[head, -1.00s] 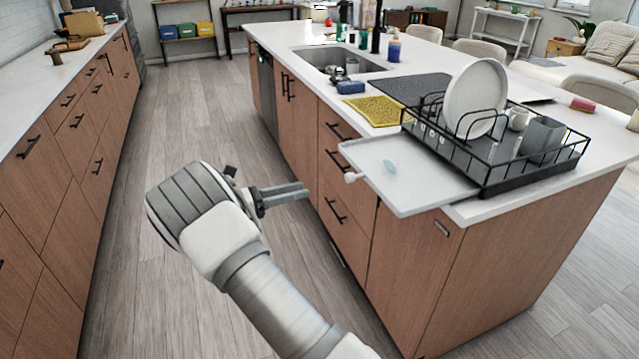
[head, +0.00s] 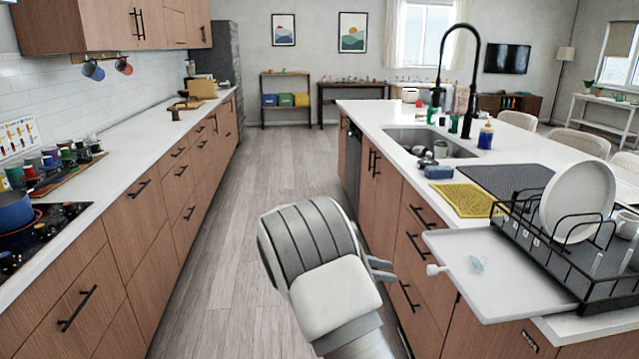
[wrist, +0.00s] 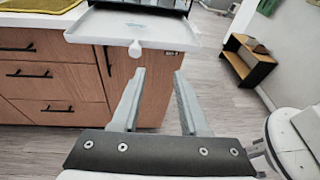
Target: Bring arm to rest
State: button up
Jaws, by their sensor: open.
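My gripper (wrist: 155,100) is open in the wrist view, with two parallel grey fingers and nothing between them. Its fingers point toward the island's wooden front, below the white drip tray (wrist: 100,28). In the head view my gripper (head: 382,270) is mostly hidden behind my own wrist, with only the finger ends showing at the right, close to the island drawers (head: 410,245). My arm is raised over the aisle floor, left of the island. I cannot tell the exact gap to the drawers.
A black dish rack (head: 560,255) holds a white plate (head: 578,203). Left are a counter and stove (head: 40,235). The aisle floor (head: 285,160) ahead is clear.

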jog(key=s+d+r+m+y+p, duration=0.2)
jog(key=s+d+r+m+y, duration=0.25)
jog(key=s+r, duration=0.25)
jog(key=s+a+r+m+t+y+p, duration=0.1)
jog(key=s+r+m+t+y+p, duration=0.1)
jog(key=s, duration=0.5)
jog(key=s+a+r+m+t+y+p, duration=0.2)
jog(key=s+r+m+y, duration=0.3)
jog(key=s+r+m, duration=0.1)
jog(key=s+a+r+m+t+y+p, duration=0.2)
jog(key=s+r+m+y, duration=0.1)
jog(key=s, duration=0.6)
jog(key=r+m, duration=0.1)
jog(key=m, duration=0.1)
jog(key=shift+s+a+m, duration=0.25)
jog(key=shift+s+m, duration=0.1)
jog(key=shift+s, duration=0.05)
jog(key=shift+d+y, duration=0.15)
jog(key=shift+y, duration=0.1)
